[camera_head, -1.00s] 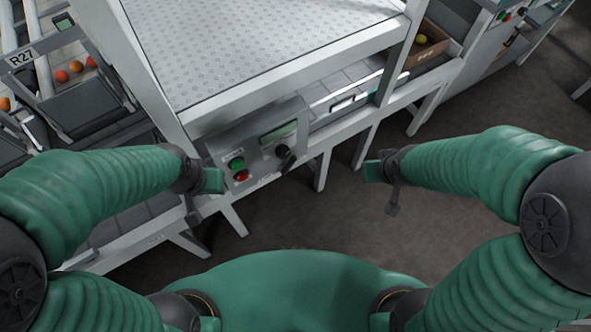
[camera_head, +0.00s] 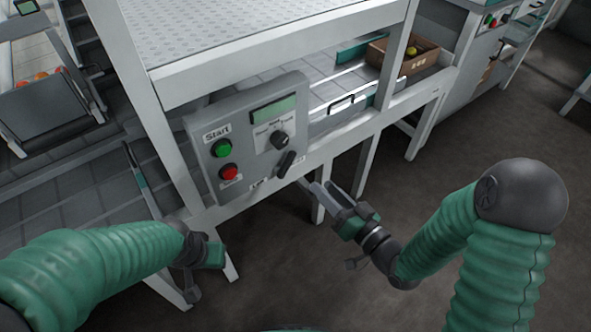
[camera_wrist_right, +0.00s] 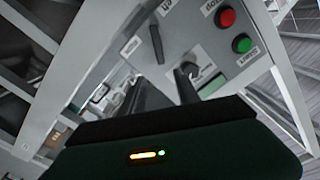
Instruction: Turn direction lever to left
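The direction lever (camera_head: 287,163) is a black handle low on the grey control panel, tilted between two small labels. It also shows in the right wrist view (camera_wrist_right: 156,44), ahead of the fingers and not touched. My right gripper (camera_head: 327,189) is open and empty, just right of and below the lever, pointing at the panel. In the right wrist view its two dark fingers (camera_wrist_right: 161,88) stand apart with a gap. My left gripper (camera_head: 218,254) is below the panel's left side, away from the lever; its finger opening is not clear.
The panel (camera_head: 205,170) also has a green button (camera_head: 222,149), a red button (camera_head: 229,173), a small display (camera_head: 272,112) and a black rotary knob (camera_head: 279,139) above the lever. Frame legs (camera_head: 365,165) stand behind my right gripper. A cardboard box (camera_head: 423,62) sits farther right.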

